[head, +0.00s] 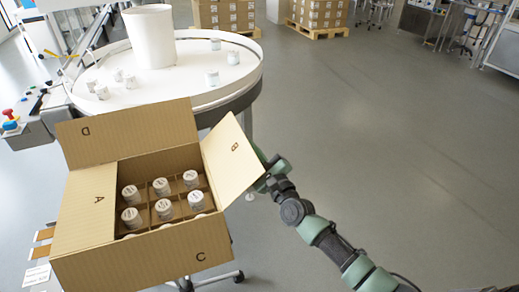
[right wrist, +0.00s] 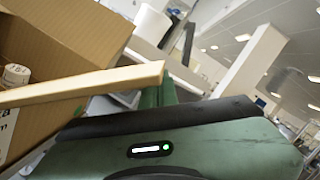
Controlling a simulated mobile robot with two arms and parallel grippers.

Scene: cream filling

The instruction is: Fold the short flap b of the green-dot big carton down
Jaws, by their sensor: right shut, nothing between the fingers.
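The big carton (head: 150,262) stands open in the lower left of the head view, with several white-lidded jars between its dividers. Flap A (head: 92,205) lies folded inward over the left side. Flap D (head: 128,133) stands up at the back and flap C (head: 160,262) slopes outward at the front. My right gripper (head: 264,168) is shut and empty, on the outer side of flap B and partly hidden by it; whether they touch is unclear. The flap's edge (right wrist: 85,86) crosses the right wrist view. My left gripper is out of view.
A round white table (head: 190,75) behind the carton bears a white tub (head: 151,37) and several jars. Pallets of cartons (head: 226,14) stand far back. A machine with coloured buttons (head: 10,122) is at the left. The floor to the right is clear.

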